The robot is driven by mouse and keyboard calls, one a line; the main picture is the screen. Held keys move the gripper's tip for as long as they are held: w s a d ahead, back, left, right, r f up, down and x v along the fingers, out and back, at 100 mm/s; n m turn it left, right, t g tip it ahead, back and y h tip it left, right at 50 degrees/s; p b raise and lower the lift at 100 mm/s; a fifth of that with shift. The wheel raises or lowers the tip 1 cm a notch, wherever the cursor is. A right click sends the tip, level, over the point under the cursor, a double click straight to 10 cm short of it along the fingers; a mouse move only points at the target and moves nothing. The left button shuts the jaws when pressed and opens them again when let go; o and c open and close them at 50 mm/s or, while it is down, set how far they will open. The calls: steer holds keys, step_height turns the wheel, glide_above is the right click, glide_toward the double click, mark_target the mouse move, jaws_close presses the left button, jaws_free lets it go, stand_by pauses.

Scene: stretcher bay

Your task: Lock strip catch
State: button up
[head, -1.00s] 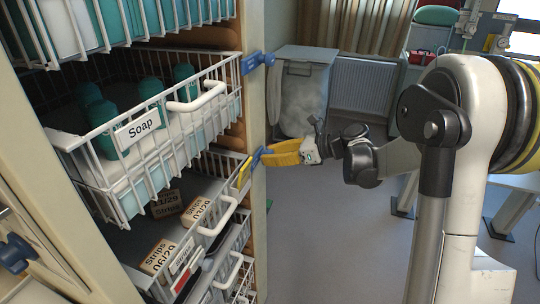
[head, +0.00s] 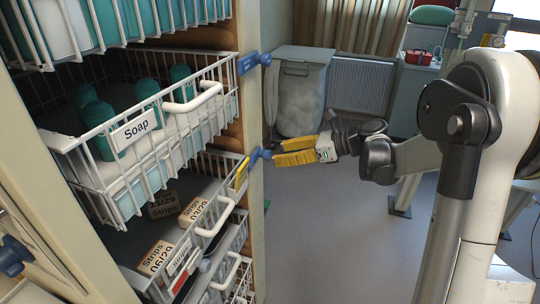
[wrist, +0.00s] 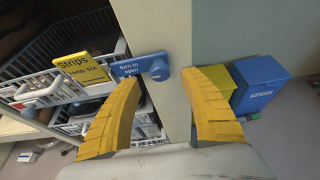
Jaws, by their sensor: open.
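The strip catch (head: 259,155) is a blue lever with a round knob on the cabinet's front post, beside the strips basket. In the wrist view the catch (wrist: 140,67) reads "turn to open". Its arm points left from the knob, roughly level, towards the basket's corner by the yellow "Strips" card (wrist: 84,65). My gripper (head: 274,156) is open, with its yellow fingers pointing at the knob from the right. In the wrist view the knob shows between the fingertips; I cannot tell whether they touch it. The strips basket (head: 213,232) holds boxes labelled "Strips".
The soap basket (head: 140,130) juts out above, with its own blue catch (head: 255,62) on the post (head: 254,110). More wire baskets are below. A grey bin (head: 303,90) stands behind. In the wrist view a blue box (wrist: 258,84) is at the right.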

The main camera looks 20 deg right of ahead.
steer(key=v, duration=0.7)
steer(key=s+a+f+n+g+h, duration=0.2)
steer(key=s+a+n+h, duration=0.4)
steer(key=s+a+n, duration=0.5)
steer(key=s+d+f+n+h, duration=0.1)
steer(key=s+n+h, duration=0.1)
steer(key=s+n, duration=0.4)
steer(key=s+d+f+n+t+h, duration=0.1)
steer(key=s+f+n+h, duration=0.1)
steer(key=s+n, duration=0.4)
steer(key=shift+n+h, duration=0.5)
steer(key=shift+n, duration=0.7)
